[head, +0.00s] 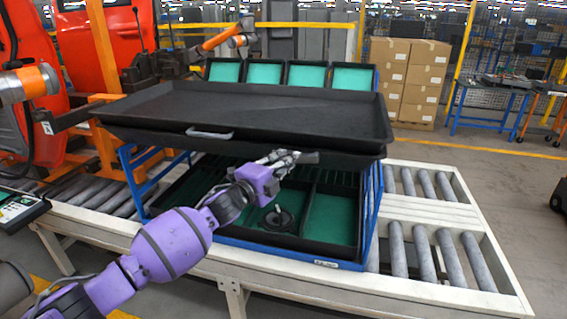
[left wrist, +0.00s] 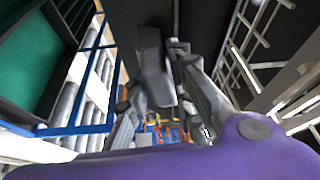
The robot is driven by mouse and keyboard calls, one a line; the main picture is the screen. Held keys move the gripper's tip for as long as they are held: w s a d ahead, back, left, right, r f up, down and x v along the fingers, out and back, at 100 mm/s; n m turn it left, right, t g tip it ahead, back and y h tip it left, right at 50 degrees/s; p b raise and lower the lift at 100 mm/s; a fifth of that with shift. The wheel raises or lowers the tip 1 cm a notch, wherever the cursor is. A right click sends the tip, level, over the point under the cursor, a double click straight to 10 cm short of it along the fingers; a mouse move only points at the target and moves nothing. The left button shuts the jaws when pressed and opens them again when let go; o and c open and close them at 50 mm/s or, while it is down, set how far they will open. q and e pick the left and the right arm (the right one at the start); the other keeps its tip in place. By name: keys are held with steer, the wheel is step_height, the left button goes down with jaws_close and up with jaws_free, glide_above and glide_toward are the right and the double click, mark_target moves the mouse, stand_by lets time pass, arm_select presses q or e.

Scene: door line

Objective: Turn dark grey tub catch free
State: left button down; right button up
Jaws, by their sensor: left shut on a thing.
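The dark grey tub (head: 270,108) is a wide, shallow tray. It sits over a blue-framed crate (head: 290,247) with green-lined compartments. A small grey catch (head: 307,157) shows under the tub's front edge, right of the light grey handle (head: 209,132). My left gripper (head: 284,159) reaches up to it from the front, shut on it. In the left wrist view the catch (left wrist: 150,62) is a grey block between the fingers of my left gripper (left wrist: 165,88). The fingers partly hide it, and I cannot tell its exact turn. My right gripper is not in view.
The crate stands on a roller conveyor (head: 455,259) with pale rails. A round black part (head: 277,218) lies in the crate. Green-lined bins (head: 308,76) stand behind the tub. Orange machinery (head: 100,60) is close on the left. The rollers to the right are clear.

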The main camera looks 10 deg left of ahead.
arm_select(q)
steer(key=shift+r+m+p, duration=0.25)
steer(key=shift+m+p, duration=0.05)
steer(key=shift+m, duration=0.2)
steer(key=shift+f+g, duration=0.1)
steer(key=shift+g, duration=0.2)
steer(key=shift+a+f+m, duration=0.1)
steer(key=shift+f+m, duration=0.05)
steer(key=shift+m, duration=0.15)
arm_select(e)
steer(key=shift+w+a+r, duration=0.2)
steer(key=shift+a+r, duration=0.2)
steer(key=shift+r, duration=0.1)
arm_select(q)
steer(key=c, duration=1.8)
jaws_free()
steer(key=shift+c, duration=0.2)
steer(key=shift+o, duration=1)
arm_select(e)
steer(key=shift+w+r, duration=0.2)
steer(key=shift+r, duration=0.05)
